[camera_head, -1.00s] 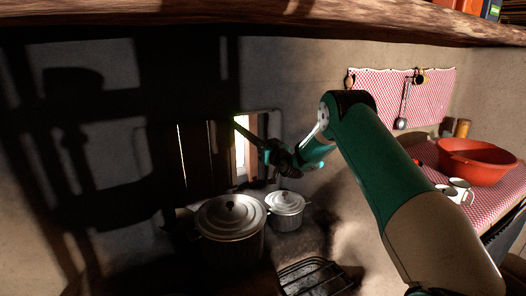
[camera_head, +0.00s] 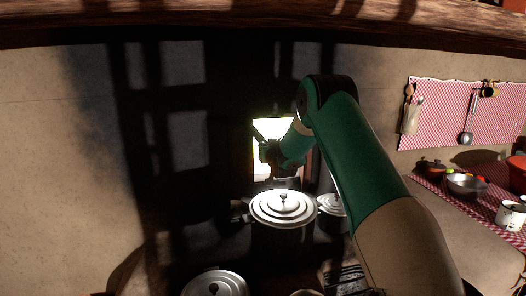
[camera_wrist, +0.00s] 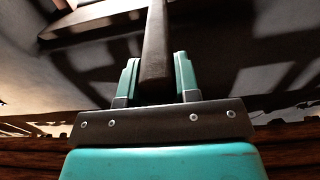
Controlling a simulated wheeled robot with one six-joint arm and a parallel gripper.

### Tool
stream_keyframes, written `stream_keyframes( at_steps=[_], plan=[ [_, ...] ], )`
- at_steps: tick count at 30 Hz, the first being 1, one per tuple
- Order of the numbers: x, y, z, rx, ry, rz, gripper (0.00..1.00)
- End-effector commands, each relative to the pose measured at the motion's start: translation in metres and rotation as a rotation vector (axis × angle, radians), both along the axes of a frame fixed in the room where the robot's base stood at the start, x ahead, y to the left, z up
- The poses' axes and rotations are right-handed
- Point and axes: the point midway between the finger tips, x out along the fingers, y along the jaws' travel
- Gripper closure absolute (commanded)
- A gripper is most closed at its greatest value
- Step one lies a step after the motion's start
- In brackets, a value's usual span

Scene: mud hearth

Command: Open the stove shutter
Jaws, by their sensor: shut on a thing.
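The stove shutter (camera_head: 232,150) is a dark panel in deep shadow in the head view, at the left of a bright window opening (camera_head: 273,128). The opening is wide and lit, so the shutter stands at least partly open. My gripper (camera_head: 263,150) is in front of the opening. In the wrist view my gripper (camera_wrist: 156,85) has its two teal fingers closed on either side of a dark upright edge of the shutter (camera_wrist: 156,45). The shutter's full outline and angle are lost in shadow.
A lidded pot (camera_head: 283,208) stands just below the opening, with a smaller pot (camera_head: 331,204) at its right. Another lid (camera_head: 215,284) shows at the front. A checked table with a metal bowl (camera_head: 466,186) and a mug (camera_head: 510,215) is at the right. A wooden beam (camera_head: 200,32) crosses overhead.

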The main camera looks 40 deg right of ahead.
Motion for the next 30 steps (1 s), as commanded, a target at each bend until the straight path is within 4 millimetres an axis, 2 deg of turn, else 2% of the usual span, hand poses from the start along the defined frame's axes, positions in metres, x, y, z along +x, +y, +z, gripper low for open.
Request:
stream_keyframes(
  at_steps=[9,10,12,13,23,26,30],
  plan=[
    [0.0,0.0,-0.001,0.002,0.004,-0.001,1.0],
    [0.0,0.0,-0.001,0.002,0.004,-0.001,0.63],
    [0.0,0.0,-0.001,0.001,0.003,-0.001,0.47],
    [0.0,0.001,0.0,0.001,0.003,0.0,0.45],
    [-0.002,0.003,-0.001,0.001,0.002,0.001,0.45],
    [-0.011,0.007,-0.001,0.0,0.001,0.001,0.45],
    [-0.035,0.019,-0.002,0.001,0.002,0.001,0.45]
  ],
)
